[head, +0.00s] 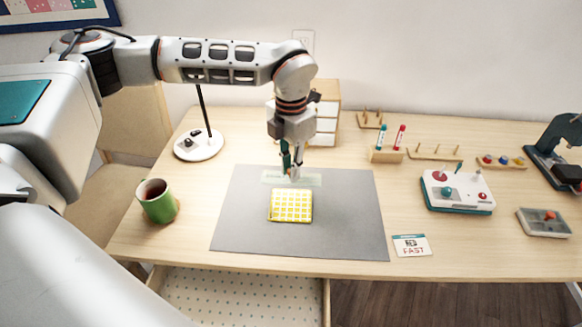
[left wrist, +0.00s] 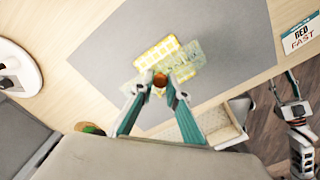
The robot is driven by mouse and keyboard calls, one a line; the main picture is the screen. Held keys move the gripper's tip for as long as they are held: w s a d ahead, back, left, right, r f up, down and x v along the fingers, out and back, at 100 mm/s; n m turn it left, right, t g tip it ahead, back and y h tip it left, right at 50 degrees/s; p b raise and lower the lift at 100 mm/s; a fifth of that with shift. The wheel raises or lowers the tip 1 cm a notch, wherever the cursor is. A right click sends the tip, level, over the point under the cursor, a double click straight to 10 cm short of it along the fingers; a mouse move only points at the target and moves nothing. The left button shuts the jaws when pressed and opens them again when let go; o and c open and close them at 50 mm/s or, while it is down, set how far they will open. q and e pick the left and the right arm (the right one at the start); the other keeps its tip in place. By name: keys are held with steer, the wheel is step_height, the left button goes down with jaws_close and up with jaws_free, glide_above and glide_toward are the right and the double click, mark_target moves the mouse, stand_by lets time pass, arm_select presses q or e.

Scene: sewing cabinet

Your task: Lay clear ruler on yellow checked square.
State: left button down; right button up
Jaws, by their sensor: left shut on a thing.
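The yellow checked square (head: 291,205) lies on the grey mat (head: 350,220); it also shows in the left wrist view (left wrist: 152,58). The clear ruler (head: 312,180), pale green and see-through, shows just behind the square in the head view. In the left wrist view the ruler (left wrist: 189,62) partly overlaps the square. My left gripper (head: 291,176) points down and is shut on the ruler, at a brown-orange knob between its fingertips (left wrist: 160,82). I cannot tell how high the ruler is. My right gripper (left wrist: 284,84) shows only in the left wrist view, fingers apart and empty.
A green mug (head: 157,203) and a lamp base (head: 198,145) stand left of the mat. A card (head: 411,245), a white device (head: 457,190) and a marker stand (head: 386,155) are on the right. A drawer (head: 240,296) is open below the front edge.

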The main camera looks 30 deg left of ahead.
arm_select(q)
steer(key=shift+f+b, duration=0.6)
steer(key=shift+f, duration=0.2)
steer(key=shift+f+b, duration=0.6)
steer(key=shift+f, duration=0.25)
steer(key=shift+f+b, duration=0.5)
steer(key=shift+f, duration=0.15)
steer(key=shift+r, duration=0.15)
arm_select(e)
steer(key=shift+s+d+f, duration=0.1)
steer(key=shift+d+f, duration=0.1)
steer(key=shift+f, duration=0.4)
steer(key=shift+s+d+f, duration=0.1)
steer(key=shift+d+f, duration=0.05)
steer(key=shift+f, duration=0.4)
steer(key=shift+s+f, duration=0.1)
steer(key=shift+f, duration=0.25)
steer(key=shift+r, duration=0.4)
arm_select(q)
steer(key=shift+f+p, duration=0.2)
steer(key=shift+p, duration=0.1)
arm_select(e)
steer(key=shift+w+r, duration=0.2)
steer(key=shift+w, duration=0.05)
steer(key=shift+f, duration=0.1)
